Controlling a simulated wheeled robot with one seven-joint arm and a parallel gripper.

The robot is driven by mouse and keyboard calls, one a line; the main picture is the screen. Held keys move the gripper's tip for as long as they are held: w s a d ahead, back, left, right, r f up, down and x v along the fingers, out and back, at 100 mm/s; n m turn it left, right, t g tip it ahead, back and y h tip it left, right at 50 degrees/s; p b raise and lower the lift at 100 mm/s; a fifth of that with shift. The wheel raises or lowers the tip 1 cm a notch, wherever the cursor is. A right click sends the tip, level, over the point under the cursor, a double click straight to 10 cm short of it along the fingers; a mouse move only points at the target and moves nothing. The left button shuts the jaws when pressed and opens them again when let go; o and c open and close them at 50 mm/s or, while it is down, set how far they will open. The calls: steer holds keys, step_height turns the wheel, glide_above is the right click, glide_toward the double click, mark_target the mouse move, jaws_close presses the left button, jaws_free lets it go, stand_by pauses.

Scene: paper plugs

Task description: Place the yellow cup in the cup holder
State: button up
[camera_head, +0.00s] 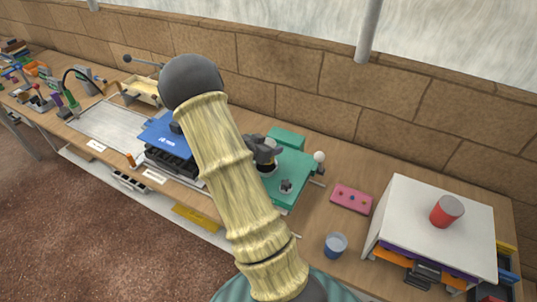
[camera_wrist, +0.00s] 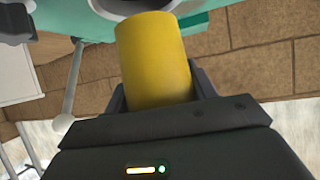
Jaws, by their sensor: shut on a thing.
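The yellow cup (camera_wrist: 153,62) fills the middle of the wrist view. My gripper (camera_wrist: 160,92) is shut on it, with a dark finger on each side. At the top of the wrist view is part of a green machine (camera_wrist: 45,18), with a dark rounded part (camera_wrist: 125,5) just beyond the cup's far end. I cannot tell whether that part is the cup holder, or whether the cup touches it. In the head view the green machine (camera_head: 293,166) stands on the bench behind my arm. The yellow cup is hidden there, behind my arm.
A blue cup (camera_head: 335,246) stands on the bench right of the machine. A pink block (camera_head: 351,198) lies behind it. A red cup (camera_head: 446,211) is on a white box (camera_head: 408,202) at the right. A blue-topped device (camera_head: 163,137) stands left of my arm. A brick wall (camera_head: 300,95) runs behind.

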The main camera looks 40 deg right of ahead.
steer(key=shift+f, duration=2.05)
steer(key=shift+f, duration=0.2)
steer(key=o, duration=1)
steer(key=shift+r, duration=0.2)
steer(key=v, duration=1.2)
steer(key=shift+b, duration=0.35)
